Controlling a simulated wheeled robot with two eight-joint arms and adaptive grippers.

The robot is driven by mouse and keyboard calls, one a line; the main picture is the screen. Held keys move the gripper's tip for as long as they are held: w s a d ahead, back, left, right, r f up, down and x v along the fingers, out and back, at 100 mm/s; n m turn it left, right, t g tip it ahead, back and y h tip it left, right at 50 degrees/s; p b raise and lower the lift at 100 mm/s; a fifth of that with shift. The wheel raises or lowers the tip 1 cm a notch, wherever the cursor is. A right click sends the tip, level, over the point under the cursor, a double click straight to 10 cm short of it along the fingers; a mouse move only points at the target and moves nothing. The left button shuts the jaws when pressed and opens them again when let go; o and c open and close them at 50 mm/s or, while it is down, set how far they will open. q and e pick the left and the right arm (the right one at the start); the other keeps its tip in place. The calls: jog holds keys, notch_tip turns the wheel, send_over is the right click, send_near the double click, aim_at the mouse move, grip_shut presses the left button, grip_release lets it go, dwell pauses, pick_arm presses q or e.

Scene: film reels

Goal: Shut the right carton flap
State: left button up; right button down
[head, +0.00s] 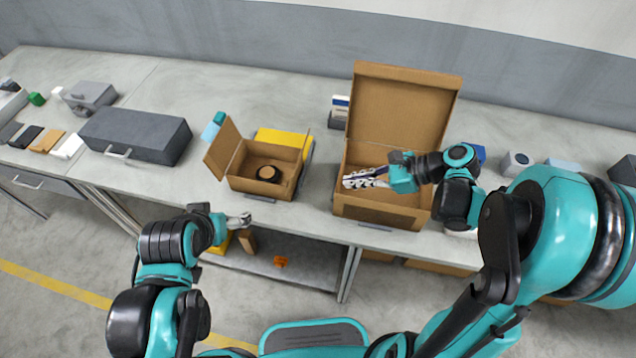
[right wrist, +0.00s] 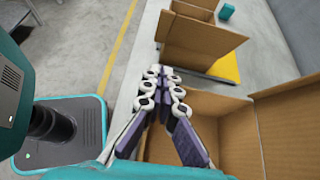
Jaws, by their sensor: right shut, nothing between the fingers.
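The larger right carton (head: 384,214) stands at the table's front edge. Its wide flap (head: 402,105) stands upright at the back, so it is open. In the right wrist view the carton's brown inside (right wrist: 235,135) lies below and right of my fingers. My right gripper (head: 350,181) is shut and empty, over the carton's opening near its left wall, apart from the flap. Its fingertips also show in the right wrist view (right wrist: 162,78). My left gripper (head: 245,219) hangs before the table's front edge; its finger gap is too small to judge.
A smaller open carton (head: 258,190) with a dark round reel (head: 268,173) stands to the left, its left flap (head: 222,148) leaning outward. A yellow item (head: 282,138) lies behind it. A grey case (head: 136,134) lies farther left. Small boxes stand behind and right of the larger carton.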

jog(key=shift+a, duration=0.1)
jog(key=a+r+b+x, duration=0.1)
jog(key=r+b+x, duration=0.1)
jog(key=x, duration=1)
jog(key=shift+w+a+b, duration=0.35)
jog(key=shift+a+b, duration=0.15)
jog(key=shift+b, duration=0.05)
jog(key=shift+r, duration=0.2)
